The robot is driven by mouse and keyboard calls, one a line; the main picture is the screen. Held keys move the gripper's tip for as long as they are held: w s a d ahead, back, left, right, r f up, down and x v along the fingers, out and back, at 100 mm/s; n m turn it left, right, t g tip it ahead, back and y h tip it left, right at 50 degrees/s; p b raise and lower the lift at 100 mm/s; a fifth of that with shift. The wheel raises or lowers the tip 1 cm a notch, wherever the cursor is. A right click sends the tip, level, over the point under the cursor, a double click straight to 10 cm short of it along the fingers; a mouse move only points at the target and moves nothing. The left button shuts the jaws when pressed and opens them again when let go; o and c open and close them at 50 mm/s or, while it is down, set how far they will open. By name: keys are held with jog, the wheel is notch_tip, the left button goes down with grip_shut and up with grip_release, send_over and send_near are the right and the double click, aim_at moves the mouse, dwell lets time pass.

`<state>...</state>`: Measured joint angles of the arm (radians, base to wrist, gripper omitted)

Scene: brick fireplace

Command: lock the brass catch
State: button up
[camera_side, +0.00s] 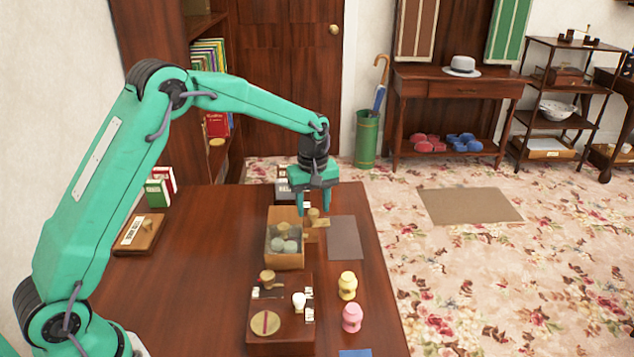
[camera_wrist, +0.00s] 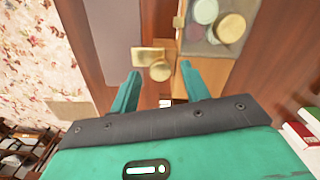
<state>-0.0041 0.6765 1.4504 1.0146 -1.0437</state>
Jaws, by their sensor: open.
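The brass catch (camera_side: 316,222) is a flat brass plate with a round knob, on the right side of a wooden box (camera_side: 284,262) on the table. In the wrist view the brass plate (camera_wrist: 146,56) and its knob (camera_wrist: 160,71) lie between my fingertips. My gripper (camera_side: 314,212) is open, pointing down over the catch, and it also shows in the wrist view (camera_wrist: 161,70). I cannot tell whether a finger touches the knob. The box holds several round pieces (camera_wrist: 205,12) under what looks like a clear top.
A dark flat mat (camera_side: 344,238) lies right of the box. Nearer stands a wooden block (camera_side: 283,338) with brass and white fittings, beside a yellow piece (camera_side: 347,286) and a pink piece (camera_side: 352,317). A small lettered box (camera_side: 284,188) stands behind my gripper.

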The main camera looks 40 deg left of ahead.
jog(key=shift+f, duration=0.2)
jog(key=c, duration=1)
